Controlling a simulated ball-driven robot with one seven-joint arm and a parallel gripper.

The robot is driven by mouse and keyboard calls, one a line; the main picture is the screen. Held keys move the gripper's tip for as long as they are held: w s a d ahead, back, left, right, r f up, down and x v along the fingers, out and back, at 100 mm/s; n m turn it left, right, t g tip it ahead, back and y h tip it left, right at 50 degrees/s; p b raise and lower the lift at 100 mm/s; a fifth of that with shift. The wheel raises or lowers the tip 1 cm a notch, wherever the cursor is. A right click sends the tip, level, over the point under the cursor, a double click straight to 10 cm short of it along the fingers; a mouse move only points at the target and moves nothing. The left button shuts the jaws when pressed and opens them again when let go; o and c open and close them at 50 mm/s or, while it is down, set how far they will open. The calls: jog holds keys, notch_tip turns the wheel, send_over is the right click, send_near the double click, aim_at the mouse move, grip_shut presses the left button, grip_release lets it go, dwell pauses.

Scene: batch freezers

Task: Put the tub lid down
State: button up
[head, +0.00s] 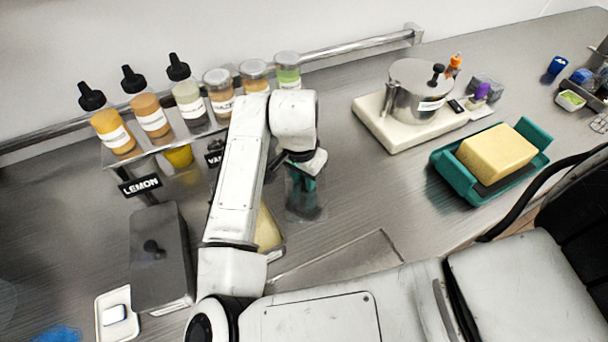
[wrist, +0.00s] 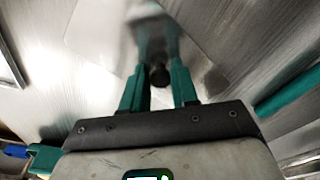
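My gripper (head: 303,182) is low over the steel counter in the middle of the head view, partly hidden by my own wrist. In the wrist view its teal fingers (wrist: 160,78) are on either side of a dark knob. The knob belongs to a clear, pale, roughly square panel, which I take as the tub lid (wrist: 95,35). In the head view the lid is a see-through shape (head: 308,210) under the fingers. I cannot tell whether it touches the counter. A container with pale yellow contents (head: 268,232) is partly hidden behind my arm.
A grey knobbed box (head: 165,265) stands at left, beside a small white tray (head: 103,328). Bottles and jars (head: 155,117) line a back rack. A steel pot (head: 413,92) on a white base and a teal tray (head: 455,182) with a yellow block are at right. Bare counter (head: 345,185) lies between.

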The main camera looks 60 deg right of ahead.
aim_at(300, 190)
jog(key=o, duration=0.3)
jog(key=shift+o, duration=0.2)
notch_tip(300, 190, up, 12)
jog(key=a, duration=0.1)
jog(key=shift+a+r+b, duration=0.15)
jog(key=shift+a+b, duration=0.1)
jog(key=shift+b, duration=0.15)
dwell(0.6)
